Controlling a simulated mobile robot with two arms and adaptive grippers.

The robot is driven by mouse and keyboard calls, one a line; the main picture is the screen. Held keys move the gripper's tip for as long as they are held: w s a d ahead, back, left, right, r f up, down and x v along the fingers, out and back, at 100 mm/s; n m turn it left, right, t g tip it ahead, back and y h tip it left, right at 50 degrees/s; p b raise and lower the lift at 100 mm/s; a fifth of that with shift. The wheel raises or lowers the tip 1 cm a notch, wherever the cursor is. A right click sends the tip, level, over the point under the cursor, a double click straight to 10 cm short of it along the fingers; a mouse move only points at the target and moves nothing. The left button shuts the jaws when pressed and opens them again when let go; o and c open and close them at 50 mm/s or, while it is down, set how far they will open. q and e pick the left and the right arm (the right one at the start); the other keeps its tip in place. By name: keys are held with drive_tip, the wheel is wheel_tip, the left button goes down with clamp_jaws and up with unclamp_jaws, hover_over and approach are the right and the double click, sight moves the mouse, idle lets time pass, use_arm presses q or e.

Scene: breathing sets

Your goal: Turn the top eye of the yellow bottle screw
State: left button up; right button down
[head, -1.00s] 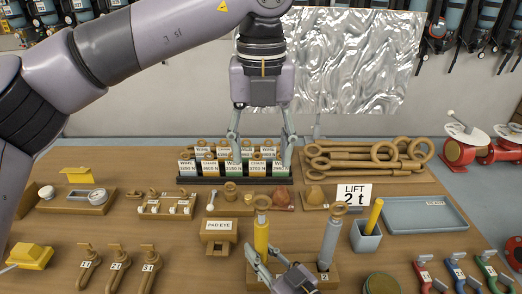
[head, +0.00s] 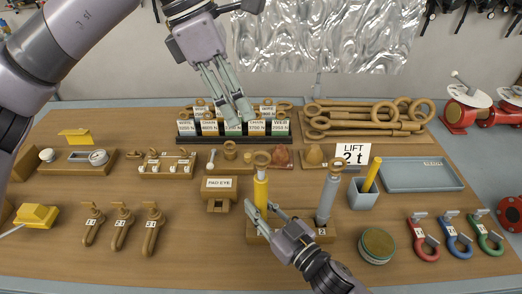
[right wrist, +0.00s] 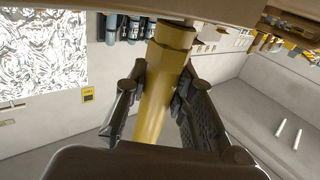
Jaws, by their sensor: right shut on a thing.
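The yellow bottle screw (head: 261,192) stands upright in a wooden stand (head: 262,238). Its brown top eye (head: 262,158) is above the yellow body, with nothing touching it. My right gripper (head: 264,212) is shut on the yellow body, low down near the stand. In the right wrist view the yellow body (right wrist: 158,95) runs between the two dark fingers (right wrist: 155,95). My left gripper (head: 238,120) is empty, its fingers apart, above the tag rack and well above and behind the top eye. A grey bottle screw (head: 328,197) stands in the stand's other place, marked 2.
The tag rack (head: 190,138) and long brown eye rods (head: 370,120) lie behind. A PAD EYE block (head: 219,184) stands left of the stand. A grey cup with a yellow stick (head: 364,198), a LIFT 2 t sign (head: 354,153) and a round tin (head: 377,243) are right.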

sight(260, 151)
use_arm(q)
drive_tip(key=d+f, duration=0.1)
drive_tip(key=f, duration=0.2)
drive_tip(key=d+f+m, duration=0.1)
drive_tip(key=f, duration=0.3)
drive_tip(key=d+f+m, duration=0.1)
drive_tip(key=d+f, duration=0.1)
drive_tip(key=f, duration=0.2)
drive_tip(key=shift+s, duration=0.1)
clamp_jaws()
idle(0.3)
